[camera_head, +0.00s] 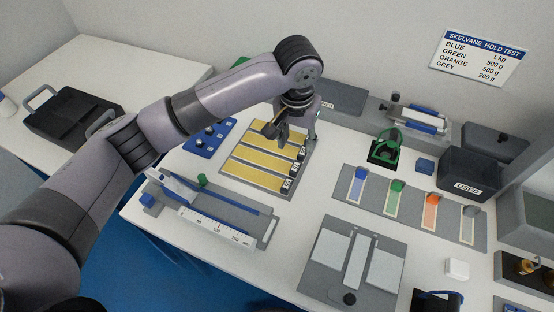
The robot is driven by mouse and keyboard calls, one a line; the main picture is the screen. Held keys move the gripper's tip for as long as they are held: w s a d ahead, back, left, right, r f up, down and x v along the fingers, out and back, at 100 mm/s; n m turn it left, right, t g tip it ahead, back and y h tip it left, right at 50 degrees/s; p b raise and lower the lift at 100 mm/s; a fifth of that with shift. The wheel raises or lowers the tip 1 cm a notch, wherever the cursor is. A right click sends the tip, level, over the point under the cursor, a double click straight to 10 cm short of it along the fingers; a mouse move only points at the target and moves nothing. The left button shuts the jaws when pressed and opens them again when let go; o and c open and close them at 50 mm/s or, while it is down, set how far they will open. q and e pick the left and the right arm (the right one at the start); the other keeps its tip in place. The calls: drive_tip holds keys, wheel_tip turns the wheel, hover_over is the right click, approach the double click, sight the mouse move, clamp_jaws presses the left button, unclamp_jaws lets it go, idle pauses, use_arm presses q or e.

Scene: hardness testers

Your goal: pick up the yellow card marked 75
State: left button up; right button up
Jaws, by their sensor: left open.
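Several long yellow cards (258,157) lie side by side on a grey tray (250,184) in the middle of the table. Small black-and-white tags (293,169) sit at their right ends. The numbers are too small to read, so I cannot tell which card is marked 75. My left gripper (289,134) is open and points down over the far right part of the tray, above the cards. It hides part of the far edge of the tray. I cannot see anything between its fingers. My right gripper is not in view.
A ruler device (215,222) stands in front of the tray. A blue rack (207,142) is to its left. Right are a grey board with coloured strips (395,194), a green-handled stand (384,150) and a black "USED" bin (467,185). A grey plate fixture (353,262) lies front right.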

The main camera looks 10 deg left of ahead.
sight(295, 166)
use_arm(q)
drive_tip(key=f, duration=0.3)
drive_tip(key=shift+w+f, duration=0.25)
drive_tip(key=shift+f, duration=0.15)
drive_tip(key=f, duration=0.2)
drive_tip(key=shift+w+d+f, duration=0.15)
drive_tip(key=shift+w+f, duration=0.1)
drive_tip(key=shift+f, duration=0.15)
drive_tip(key=shift+f+p, duration=0.2)
drive_tip(key=shift+p, duration=0.15)
wheel_tip(295, 166, down, 4)
drive_tip(key=shift+w+r+p, duration=0.15)
drive_tip(key=shift+r+p, duration=0.05)
drive_tip(key=shift+p, duration=0.2)
drive_tip(key=shift+f, duration=0.4)
drive_tip(key=shift+w+d+f, duration=0.1)
drive_tip(key=shift+f, duration=0.1)
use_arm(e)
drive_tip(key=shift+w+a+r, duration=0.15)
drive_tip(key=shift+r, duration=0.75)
use_arm(q)
drive_tip(key=shift+c, duration=0.4)
clamp_jaws()
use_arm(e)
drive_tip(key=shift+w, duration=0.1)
